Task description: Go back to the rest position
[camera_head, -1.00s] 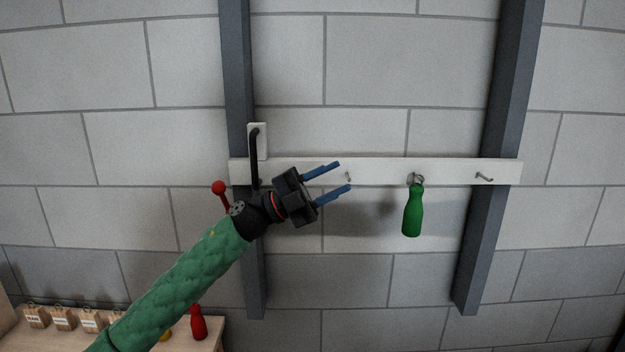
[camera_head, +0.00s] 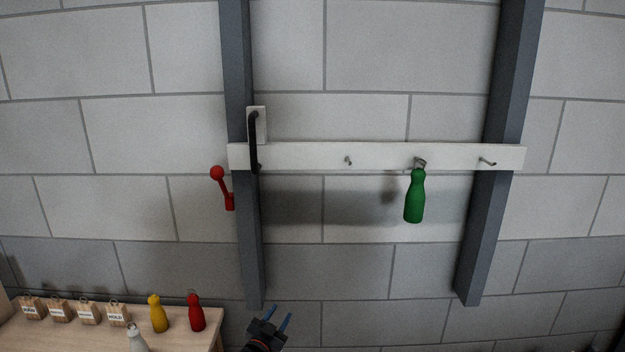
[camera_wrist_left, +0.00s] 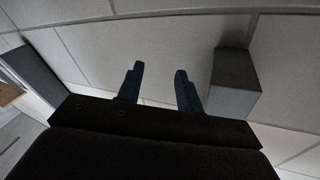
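My left gripper (camera_head: 277,319) is low in the head view, at the bottom edge, below the white batten. Its two blue fingers are apart with nothing between them. In the left wrist view the fingers (camera_wrist_left: 159,88) also stand apart and empty, with the block wall behind them. My right gripper is in neither view. A green bottle-shaped piece (camera_head: 414,196) hangs from a hook on the white batten (camera_head: 380,156), well above and to the right of my left gripper.
A wooden table (camera_head: 208,344) at lower left carries a yellow bottle (camera_head: 158,314), a red bottle (camera_head: 196,312), a pale bottle (camera_head: 137,340) and several labelled wooden tags. A red-knobbed lever (camera_head: 222,185) and a black handle (camera_head: 253,142) are by the left post (camera_head: 247,240). Two other batten hooks are empty.

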